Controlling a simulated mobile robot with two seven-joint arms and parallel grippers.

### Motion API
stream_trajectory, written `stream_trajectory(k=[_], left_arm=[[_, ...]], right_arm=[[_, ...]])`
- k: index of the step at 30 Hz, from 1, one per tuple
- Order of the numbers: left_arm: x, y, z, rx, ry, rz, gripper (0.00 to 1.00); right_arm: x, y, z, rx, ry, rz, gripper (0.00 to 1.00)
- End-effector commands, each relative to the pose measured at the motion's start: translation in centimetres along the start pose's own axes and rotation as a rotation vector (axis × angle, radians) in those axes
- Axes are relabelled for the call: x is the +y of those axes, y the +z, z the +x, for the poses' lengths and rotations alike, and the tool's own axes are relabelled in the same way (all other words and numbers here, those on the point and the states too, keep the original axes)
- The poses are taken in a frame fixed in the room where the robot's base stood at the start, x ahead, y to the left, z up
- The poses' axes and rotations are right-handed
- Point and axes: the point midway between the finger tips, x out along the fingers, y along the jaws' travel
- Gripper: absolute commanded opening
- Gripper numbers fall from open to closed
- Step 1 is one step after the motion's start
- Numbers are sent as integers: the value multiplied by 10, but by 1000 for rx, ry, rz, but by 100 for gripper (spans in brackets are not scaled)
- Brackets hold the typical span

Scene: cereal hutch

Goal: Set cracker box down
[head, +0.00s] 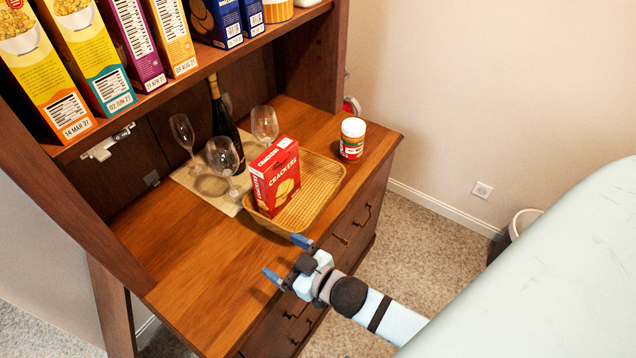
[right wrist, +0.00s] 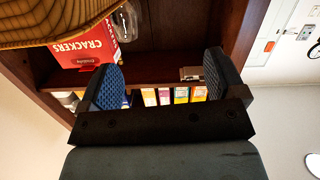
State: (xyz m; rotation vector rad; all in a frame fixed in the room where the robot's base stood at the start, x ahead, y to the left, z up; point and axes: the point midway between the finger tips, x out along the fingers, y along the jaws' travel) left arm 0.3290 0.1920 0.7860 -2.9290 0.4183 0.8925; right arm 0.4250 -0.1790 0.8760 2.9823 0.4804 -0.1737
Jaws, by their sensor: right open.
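The red cracker box (head: 276,177) stands upright in the left part of a shallow wicker tray (head: 323,189) on the hutch counter. In the right wrist view the cracker box (right wrist: 84,46) shows at the upper left, beside the tray's rim (right wrist: 60,38). My right gripper (head: 287,258) is open and empty, in front of the tray and apart from the box. Its two blue fingers (right wrist: 160,78) are spread wide in the wrist view with nothing between them. My left gripper is not in view.
Wine glasses (head: 222,156) and a dark bottle (head: 226,125) stand on a mat behind the box. A red-labelled jar (head: 352,138) stands right of the tray. Cereal boxes (head: 62,70) fill the shelf above. The counter's left part (head: 185,270) is clear.

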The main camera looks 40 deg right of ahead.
Motion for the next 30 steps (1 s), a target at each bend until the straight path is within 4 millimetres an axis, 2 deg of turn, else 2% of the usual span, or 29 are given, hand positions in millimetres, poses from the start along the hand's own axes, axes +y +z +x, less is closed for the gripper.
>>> stream_trajectory(k=[1, 4, 7, 11, 18, 21, 26, 30], left_arm=[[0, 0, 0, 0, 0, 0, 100], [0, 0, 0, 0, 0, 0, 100], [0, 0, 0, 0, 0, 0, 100], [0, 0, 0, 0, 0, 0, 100], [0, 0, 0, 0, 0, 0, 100], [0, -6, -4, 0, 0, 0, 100], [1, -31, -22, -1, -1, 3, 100], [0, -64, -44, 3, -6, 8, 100]], right_arm=[[-5, 29, -21, -120, 19, 42, 89], [-13, 68, -52, -299, 25, 92, 89], [-22, 90, -73, -405, 14, 123, 89], [-26, 100, -84, -457, 4, 138, 89], [-26, 100, -84, -458, 3, 138, 89], [-26, 93, -84, -457, 3, 137, 89], [-22, 62, -89, -456, 5, 134, 89], [-16, 24, -95, -454, 9, 129, 89]])
